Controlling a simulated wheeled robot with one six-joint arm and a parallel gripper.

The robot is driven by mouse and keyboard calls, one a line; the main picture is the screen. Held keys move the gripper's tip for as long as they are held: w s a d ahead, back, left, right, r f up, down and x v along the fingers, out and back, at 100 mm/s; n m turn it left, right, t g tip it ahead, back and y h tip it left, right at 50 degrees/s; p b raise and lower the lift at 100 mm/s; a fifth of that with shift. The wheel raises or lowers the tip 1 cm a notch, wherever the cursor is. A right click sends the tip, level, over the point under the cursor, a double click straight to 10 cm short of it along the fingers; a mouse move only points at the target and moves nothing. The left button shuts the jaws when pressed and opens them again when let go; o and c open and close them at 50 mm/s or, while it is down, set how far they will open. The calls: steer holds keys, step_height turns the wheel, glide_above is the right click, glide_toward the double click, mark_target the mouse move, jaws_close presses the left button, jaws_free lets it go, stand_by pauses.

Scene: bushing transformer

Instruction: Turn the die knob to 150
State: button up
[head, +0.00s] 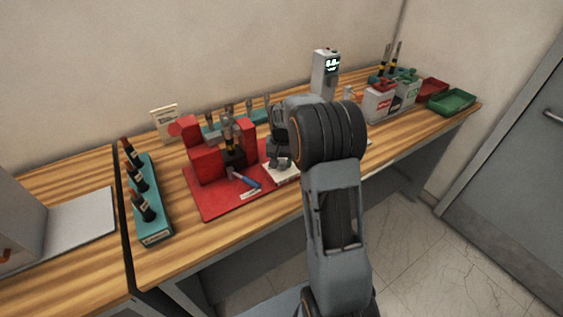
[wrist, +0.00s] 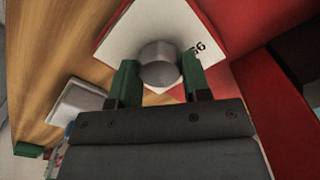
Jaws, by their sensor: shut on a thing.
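The die knob (wrist: 158,50) is a short grey cylinder on a white plate (wrist: 124,45), which also shows in the head view (head: 281,174). My gripper (wrist: 158,76) has its two green fingers on either side of the knob and is shut on it. In the head view, my gripper (head: 280,160) is down over the plate, and the knob is hidden there.
A red press (head: 205,162) stands on a red base (head: 215,202) left of my gripper, with a blue-handled hammer (head: 245,180) in front. A teal rack (head: 157,220) of dark-handled tools stands farther left. A grey device with a lit display (head: 331,64) stands behind my arm.

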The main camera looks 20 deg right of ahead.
mark_target(281, 162)
steer(key=shift+n, duration=1.9)
steer(key=shift+r, duration=0.1)
steer(key=o, duration=0.9)
step_height(281, 162, up, 14)
steer(key=shift+f+b, duration=0.15)
steer(key=shift+b, duration=0.25)
